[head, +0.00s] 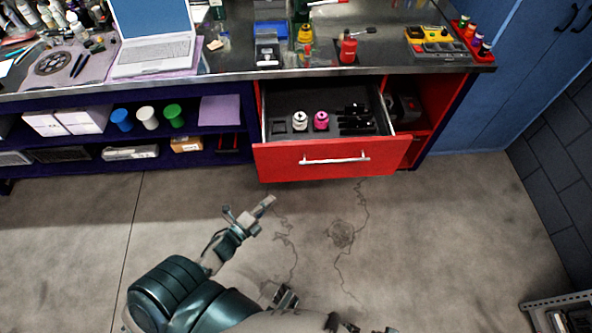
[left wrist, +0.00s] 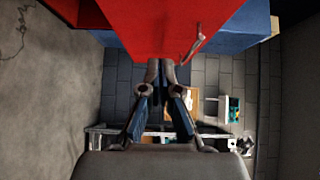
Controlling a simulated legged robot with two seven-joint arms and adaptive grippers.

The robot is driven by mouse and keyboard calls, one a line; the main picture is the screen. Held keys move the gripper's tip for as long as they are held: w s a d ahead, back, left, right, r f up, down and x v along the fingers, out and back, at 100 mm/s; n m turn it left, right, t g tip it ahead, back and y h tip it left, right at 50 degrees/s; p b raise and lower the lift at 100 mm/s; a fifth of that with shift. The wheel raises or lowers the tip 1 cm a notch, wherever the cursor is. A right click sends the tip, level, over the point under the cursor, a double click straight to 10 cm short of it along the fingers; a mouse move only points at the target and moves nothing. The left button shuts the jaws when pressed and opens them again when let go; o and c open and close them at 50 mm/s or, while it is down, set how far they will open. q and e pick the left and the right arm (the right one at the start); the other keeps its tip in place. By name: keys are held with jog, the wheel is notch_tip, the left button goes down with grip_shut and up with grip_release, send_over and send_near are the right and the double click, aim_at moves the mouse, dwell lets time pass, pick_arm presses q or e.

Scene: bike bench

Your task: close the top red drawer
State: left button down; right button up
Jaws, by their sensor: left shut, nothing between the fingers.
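The top red drawer (head: 280,160) is pulled out from under the right part of the bench, so its inside shows. Its front has a silver bar handle (head: 335,160). In it are a white bottle, a pink bottle and several black items. My left gripper (head: 268,201) is shut and empty, in front of and below the drawer front, apart from it in the head view. In the left wrist view the shut fingertips (left wrist: 161,66) point toward the red drawer front (left wrist: 150,28), with its handle (left wrist: 193,45) to the right.
The bench top (head: 210,80) holds a laptop (head: 152,45), tools and bottles. Open shelves (head: 85,138) are left of the drawer, and a blue cabinet (head: 475,110) is to the right. The concrete floor (head: 420,240) before the drawer is clear.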

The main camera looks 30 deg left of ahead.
pick_arm(q)
jog(key=w+r, duration=0.1)
jog(key=b, duration=0.1)
send_near(294, 165)
jog(key=w+d, duration=0.2)
jog(key=w, duration=0.3)
jog(key=shift+w+a+f, duration=0.1)
jog(key=shift+w+a, duration=0.15)
jog(key=shift+w, duration=0.4)
pick_arm(e)
jog(key=shift+s+r, duration=0.1)
jog(key=shift+r, duration=1.9)
pick_arm(q)
jog(key=shift+a, duration=0.1)
